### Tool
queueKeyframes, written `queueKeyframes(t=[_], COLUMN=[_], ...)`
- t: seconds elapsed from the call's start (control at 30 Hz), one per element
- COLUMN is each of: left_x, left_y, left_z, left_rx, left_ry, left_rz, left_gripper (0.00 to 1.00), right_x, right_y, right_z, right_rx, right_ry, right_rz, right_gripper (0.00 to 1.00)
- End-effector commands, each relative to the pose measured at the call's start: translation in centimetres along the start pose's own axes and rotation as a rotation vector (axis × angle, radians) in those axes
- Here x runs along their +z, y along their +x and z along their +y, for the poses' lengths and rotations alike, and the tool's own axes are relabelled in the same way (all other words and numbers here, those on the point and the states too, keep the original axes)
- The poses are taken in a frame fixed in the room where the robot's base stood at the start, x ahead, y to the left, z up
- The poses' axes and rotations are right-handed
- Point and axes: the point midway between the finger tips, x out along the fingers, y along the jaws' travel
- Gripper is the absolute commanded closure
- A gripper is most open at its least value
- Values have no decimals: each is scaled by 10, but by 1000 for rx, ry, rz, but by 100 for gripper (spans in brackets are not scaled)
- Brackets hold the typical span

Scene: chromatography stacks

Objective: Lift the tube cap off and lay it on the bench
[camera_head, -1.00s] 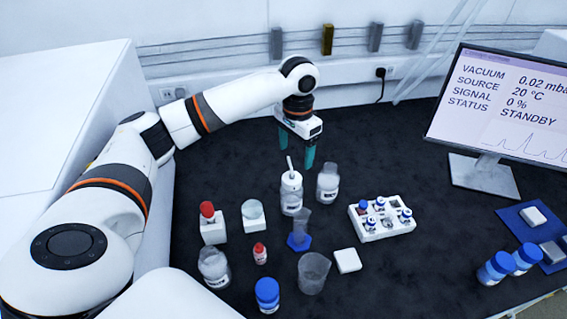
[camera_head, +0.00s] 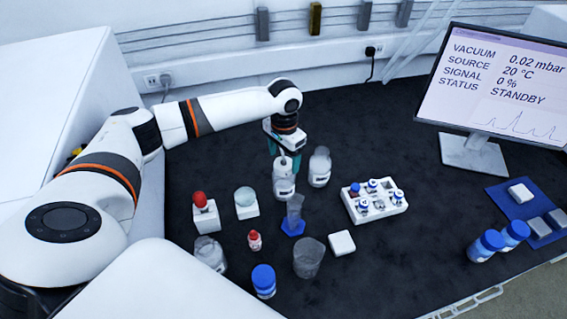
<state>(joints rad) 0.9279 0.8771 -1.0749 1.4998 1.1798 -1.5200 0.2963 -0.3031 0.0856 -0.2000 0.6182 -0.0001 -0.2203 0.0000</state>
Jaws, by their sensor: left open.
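The red tube cap (camera_head: 200,198) sits on top of a tube standing in a small white block (camera_head: 206,217), at the left of the bench. The tube itself is mostly hidden under the cap and in the block. My left gripper (camera_head: 285,157) is open, with teal fingers pointing down, up and to the right of the cap and well apart from it. Its fingertips are partly hidden behind the white-topped wash bottle (camera_head: 284,187); I cannot tell whether they touch it. My right gripper is out of view. The dark bench (camera_head: 400,255) carries everything.
A clear bottle (camera_head: 320,168) stands right of the wash bottle. A round glass dish on a white block (camera_head: 246,204), a blue-based cylinder (camera_head: 293,226), a small red-capped bottle (camera_head: 254,240) and a beaker (camera_head: 308,258) crowd the middle. A white vial rack (camera_head: 377,208) is further right.

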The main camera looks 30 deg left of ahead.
Motion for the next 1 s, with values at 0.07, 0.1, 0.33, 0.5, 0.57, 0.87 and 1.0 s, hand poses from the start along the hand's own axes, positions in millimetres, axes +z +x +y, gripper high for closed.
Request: queueKeyframes(t=[0.07,0.1,0.33,0.5,0.57,0.87,1.0], left_x=[0,0,0,0,0,1,1], left_y=[11,14,21,21,21,20,17], left_z=[0,0,0,0,0,0,0], left_rx=[0,0,1,1,0,0,0], left_ry=[0,0,1,1,1,1,1], left_rz=[1,1,-1,-1,-1,-2,-3], left_gripper=[25,25,25,38,48,75,75], right_x=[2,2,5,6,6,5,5], right_y=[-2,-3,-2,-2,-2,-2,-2], right_z=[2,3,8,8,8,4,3], right_rx=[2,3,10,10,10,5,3], right_ry=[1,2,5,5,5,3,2], right_rz=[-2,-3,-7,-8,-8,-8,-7], right_gripper=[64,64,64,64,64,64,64])
